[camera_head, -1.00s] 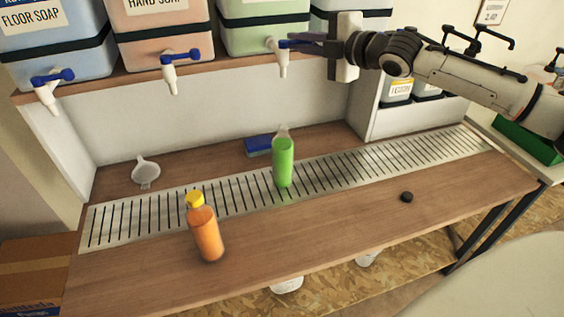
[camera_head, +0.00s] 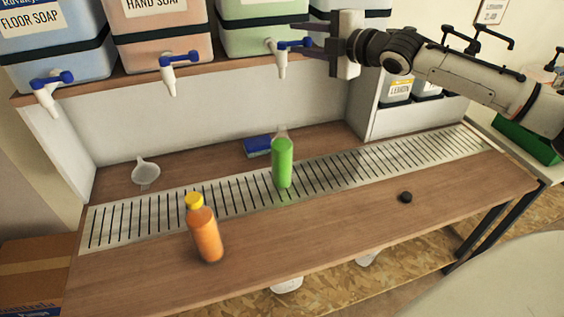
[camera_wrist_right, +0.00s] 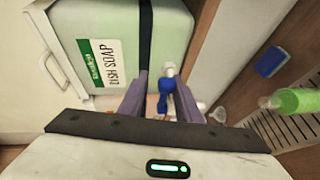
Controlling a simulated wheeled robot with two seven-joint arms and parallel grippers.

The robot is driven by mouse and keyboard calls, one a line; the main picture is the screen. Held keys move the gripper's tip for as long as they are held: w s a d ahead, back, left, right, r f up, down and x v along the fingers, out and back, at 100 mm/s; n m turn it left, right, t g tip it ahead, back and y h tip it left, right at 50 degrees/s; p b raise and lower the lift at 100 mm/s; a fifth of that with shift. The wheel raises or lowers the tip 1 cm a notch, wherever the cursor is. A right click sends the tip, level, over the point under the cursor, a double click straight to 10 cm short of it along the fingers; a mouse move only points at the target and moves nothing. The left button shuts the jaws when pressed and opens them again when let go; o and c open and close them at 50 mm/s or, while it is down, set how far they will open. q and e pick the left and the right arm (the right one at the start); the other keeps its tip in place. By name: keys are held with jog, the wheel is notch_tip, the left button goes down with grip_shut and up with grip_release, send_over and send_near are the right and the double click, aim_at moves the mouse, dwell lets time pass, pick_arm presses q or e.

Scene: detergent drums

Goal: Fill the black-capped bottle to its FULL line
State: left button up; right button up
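The open bottle (camera_head: 282,163) stands upright on the slotted drip grate, under the tap (camera_head: 281,62) of the green dish soap drum (camera_head: 263,38). Green liquid reaches near its clear neck; I cannot make out the FULL line. The black cap (camera_head: 405,197) lies on the counter to the right. My right gripper (camera_head: 305,32) is open and empty, just above the tap's blue lever. In the right wrist view, its fingers (camera_wrist_right: 160,92) are spread, with the blue lever (camera_wrist_right: 166,92) showing between them. The bottle (camera_wrist_right: 296,101) also shows there at the right. My left gripper is not in view.
An orange bottle with a yellow cap (camera_head: 206,235) stands at the counter's front left. A white funnel (camera_head: 145,172) and a blue sponge (camera_head: 258,145) lie behind the grate (camera_head: 350,163). Other drums with taps stand to the left. The counter around the cap is clear.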

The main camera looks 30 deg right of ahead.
jog(key=o, duration=0.4)
jog(key=shift+a, duration=0.1)
jog(key=shift+v, duration=2.1)
